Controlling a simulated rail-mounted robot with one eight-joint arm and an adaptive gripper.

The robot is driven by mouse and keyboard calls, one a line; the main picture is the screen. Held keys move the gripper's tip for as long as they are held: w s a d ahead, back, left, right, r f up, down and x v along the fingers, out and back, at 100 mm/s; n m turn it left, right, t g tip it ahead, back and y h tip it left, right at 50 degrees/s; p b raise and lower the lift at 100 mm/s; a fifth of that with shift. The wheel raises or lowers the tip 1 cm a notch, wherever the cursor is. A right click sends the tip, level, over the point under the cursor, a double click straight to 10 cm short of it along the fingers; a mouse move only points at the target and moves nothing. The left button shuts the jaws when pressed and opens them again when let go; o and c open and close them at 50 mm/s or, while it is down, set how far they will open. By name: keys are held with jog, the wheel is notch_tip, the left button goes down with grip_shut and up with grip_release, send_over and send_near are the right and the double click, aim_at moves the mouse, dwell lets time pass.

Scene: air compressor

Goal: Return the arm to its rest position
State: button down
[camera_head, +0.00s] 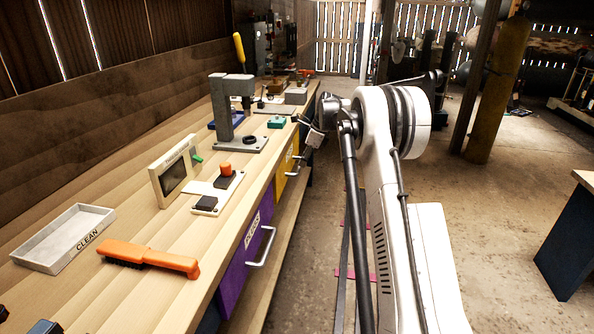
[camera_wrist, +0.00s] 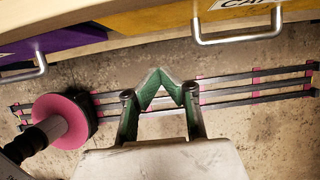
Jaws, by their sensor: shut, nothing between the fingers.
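My gripper (camera_wrist: 160,80) shows in the wrist view with its two green-padded fingers together at the tips and nothing between them. It is over the floor, in front of the workbench drawers, apart from their handles. In the head view my white arm (camera_head: 400,220) stands to the right of the workbench (camera_head: 130,290). Its far end reaches toward the bench's front edge. The gripper's fingers cannot be made out clearly there.
A purple drawer (camera_head: 246,262) and a yellow drawer (camera_head: 288,178) have protruding metal handles. The bench top holds a tray (camera_head: 50,262), an orange brush (camera_head: 150,258), a display box (camera_head: 174,172) and a grey press stand (camera_head: 222,105). Open floor (camera_head: 500,200) lies to the right.

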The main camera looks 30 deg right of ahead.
jog(key=s+a+r+n+t+h, duration=0.1)
jog(key=s+a+r+n+h, duration=0.1)
jog(key=s+a+r+n, duration=1.35)
jog(key=s+a+r+n+t, duration=0.1)
jog(key=s+a, duration=0.2)
jog(key=s, duration=0.4)
jog(key=s+a+r+n+h, duration=0.1)
jog(key=s+a, duration=0.2)
jog(key=s, duration=0.4)
jog(key=s+a+r+n+t, duration=0.1)
jog(key=s+a+r+n, duration=0.15)
jog(key=s, duration=0.45)
jog(key=s+a+f+n, duration=0.2)
jog(key=s+f+n, duration=0.1)
jog(key=s, duration=0.3)
jog(key=s+a+f+n+t+p, duration=0.1)
jog(key=s+a+f+n, duration=0.1)
jog(key=s+f, duration=0.3)
jog(key=shift+s+n, duration=0.4)
jog(key=shift+s, duration=0.4)
